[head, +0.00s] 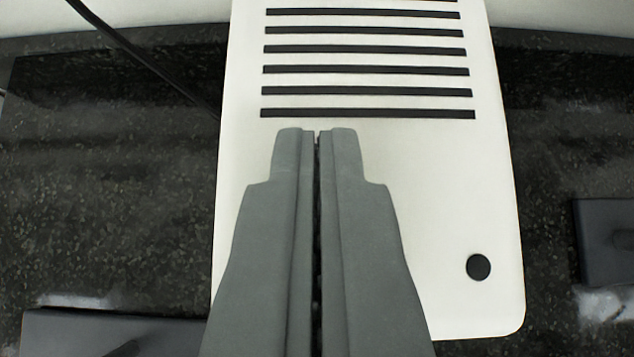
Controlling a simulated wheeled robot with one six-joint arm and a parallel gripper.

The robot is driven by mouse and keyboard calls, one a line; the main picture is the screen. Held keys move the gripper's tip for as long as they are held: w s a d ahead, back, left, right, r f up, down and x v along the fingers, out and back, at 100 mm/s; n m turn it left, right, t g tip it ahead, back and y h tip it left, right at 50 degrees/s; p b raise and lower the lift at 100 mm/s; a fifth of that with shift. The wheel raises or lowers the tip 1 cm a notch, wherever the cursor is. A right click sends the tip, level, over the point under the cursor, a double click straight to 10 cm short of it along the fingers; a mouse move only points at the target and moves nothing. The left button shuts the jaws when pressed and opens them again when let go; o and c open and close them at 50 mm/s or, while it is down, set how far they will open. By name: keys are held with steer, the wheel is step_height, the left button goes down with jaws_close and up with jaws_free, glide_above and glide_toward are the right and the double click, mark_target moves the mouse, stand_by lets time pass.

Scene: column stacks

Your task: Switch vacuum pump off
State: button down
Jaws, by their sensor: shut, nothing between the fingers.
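A white housing (455,180) with several dark horizontal vent slots fills the middle of the head view. I take it to be the vacuum pump. A round black button or knob (478,267) sits near its lower right corner. My gripper (317,132) is shut and empty, with its grey fingers pointing up the picture over the housing. The fingertips appear just below the lowest slot, left of the black round part. I cannot tell whether they touch the surface. The fingers hide the lower left part of the housing's face.
A dark speckled surface (105,190) lies on both sides of the housing. A black cable (140,55) runs in from the upper left towards the housing. A dark flat block (606,240) is at the right edge and another (105,335) at the lower left.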

steer(key=shift+r, duration=0.1)
steer(key=r, duration=0.4)
steer(key=shift+w+r, duration=0.1)
steer(key=shift+w, duration=0.2)
steer(key=w+r+v, duration=0.1)
steer(key=v, duration=0.8)
steer(key=shift+r, duration=0.4)
steer(key=shift+s, duration=0.1)
steer(key=s+t, duration=0.4)
steer(key=s, duration=1.6)
steer(key=s+f+t, duration=0.1)
steer(key=s+f, duration=0.3)
steer(key=s, duration=0.4)
steer(key=s+f+t, duration=0.2)
steer(key=s+f, duration=0.2)
steer(key=s, duration=0.5)
